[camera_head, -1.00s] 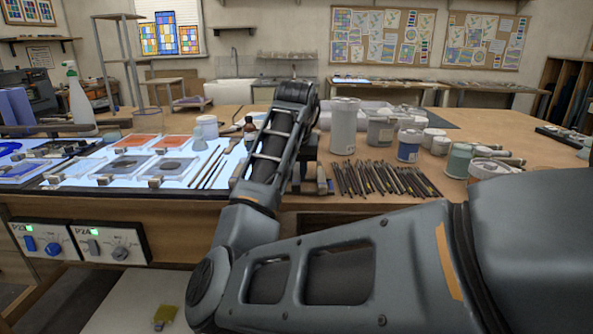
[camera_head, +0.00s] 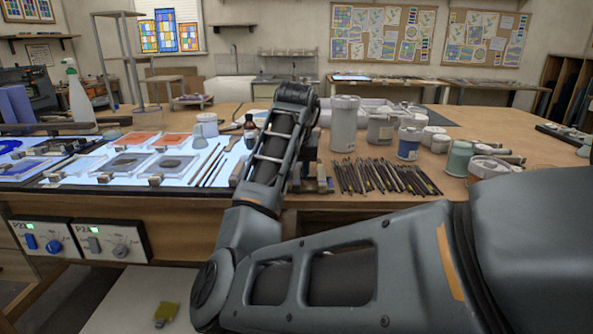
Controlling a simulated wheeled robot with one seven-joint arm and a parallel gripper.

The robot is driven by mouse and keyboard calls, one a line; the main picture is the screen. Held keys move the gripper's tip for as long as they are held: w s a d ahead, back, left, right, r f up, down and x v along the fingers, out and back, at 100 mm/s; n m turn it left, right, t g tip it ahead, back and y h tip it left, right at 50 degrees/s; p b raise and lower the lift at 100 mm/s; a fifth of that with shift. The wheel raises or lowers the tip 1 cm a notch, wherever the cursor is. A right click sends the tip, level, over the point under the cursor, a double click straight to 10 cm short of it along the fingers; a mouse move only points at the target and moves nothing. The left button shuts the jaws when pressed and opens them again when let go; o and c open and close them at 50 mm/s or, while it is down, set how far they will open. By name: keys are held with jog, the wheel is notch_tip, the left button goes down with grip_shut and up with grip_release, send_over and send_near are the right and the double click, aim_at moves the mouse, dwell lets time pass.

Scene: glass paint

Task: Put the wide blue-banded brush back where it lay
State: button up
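I cannot pick out a blue band on any brush at this size. Several thin brushes (camera_head: 208,166) lie side by side on the lit panel (camera_head: 185,182), and a brown handle lies close to my forearm. A dense row of dark, thin brushes or tools (camera_head: 385,178) lies on the wooden table to the right of my arm. My arm reaches over the table's front edge, and its wrist is bent down at the far end. My gripper (camera_head: 318,182) is mostly hidden behind my forearm, low over the table between the two groups. Its fingers and anything in them cannot be made out.
Jars and pots, including a tall grey one (camera_head: 344,125) and a blue-labelled one (camera_head: 409,143), stand behind the dark row. A brown bottle (camera_head: 250,131) stands left of my wrist. Framed panes (camera_head: 166,167) fill the panel's left. Two control boxes (camera_head: 121,240) hang on the front.

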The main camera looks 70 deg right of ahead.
jog(key=shift+o, duration=1.3)
jog(key=shift+v, duration=3.9)
